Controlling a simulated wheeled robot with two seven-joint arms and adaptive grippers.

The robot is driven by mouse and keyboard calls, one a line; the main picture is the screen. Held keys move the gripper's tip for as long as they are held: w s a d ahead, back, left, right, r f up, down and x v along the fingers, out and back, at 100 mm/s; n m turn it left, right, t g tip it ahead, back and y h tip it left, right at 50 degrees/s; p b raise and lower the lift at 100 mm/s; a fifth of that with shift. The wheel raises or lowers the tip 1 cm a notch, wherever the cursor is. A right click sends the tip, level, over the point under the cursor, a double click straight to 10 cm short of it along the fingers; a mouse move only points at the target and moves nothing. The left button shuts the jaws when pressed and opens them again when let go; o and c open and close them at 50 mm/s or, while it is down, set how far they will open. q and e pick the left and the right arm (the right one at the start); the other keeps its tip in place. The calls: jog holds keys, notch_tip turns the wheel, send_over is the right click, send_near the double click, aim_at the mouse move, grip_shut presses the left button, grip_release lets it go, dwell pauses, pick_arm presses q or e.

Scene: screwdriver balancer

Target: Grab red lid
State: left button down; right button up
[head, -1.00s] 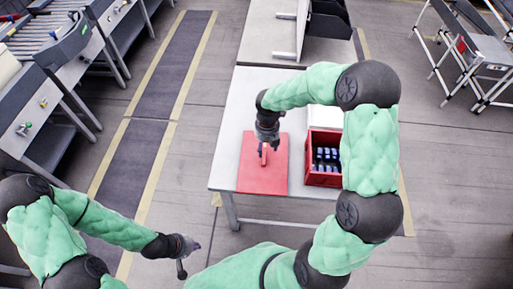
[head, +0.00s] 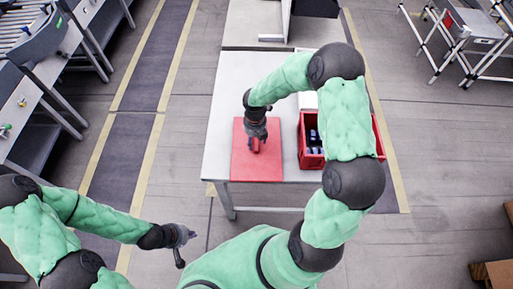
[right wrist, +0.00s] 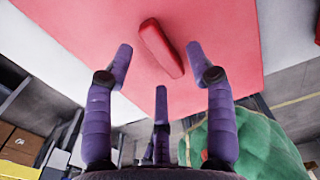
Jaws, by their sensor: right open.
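The red lid (head: 270,165) lies flat on the white table, left of a red crate. Its raised red handle (right wrist: 161,48) shows in the right wrist view. My right gripper (head: 255,147) is over the lid at its handle in the head view. In the right wrist view its purple fingers (right wrist: 162,70) are spread open, with the handle just beyond the fingertips and nothing held. My left gripper (head: 182,247) is away from the table at lower left, hanging over the floor; its fingers are too small to read.
The red crate (head: 312,160) with dark and blue items stands on the table (head: 221,125) right of the lid, partly behind my right arm. A conveyor (head: 45,50) stands at upper left. Floor left of the table is clear.

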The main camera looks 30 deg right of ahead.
notch_tip(320, 180, down, 2)
jog(key=shift+f, duration=0.1)
grip_shut()
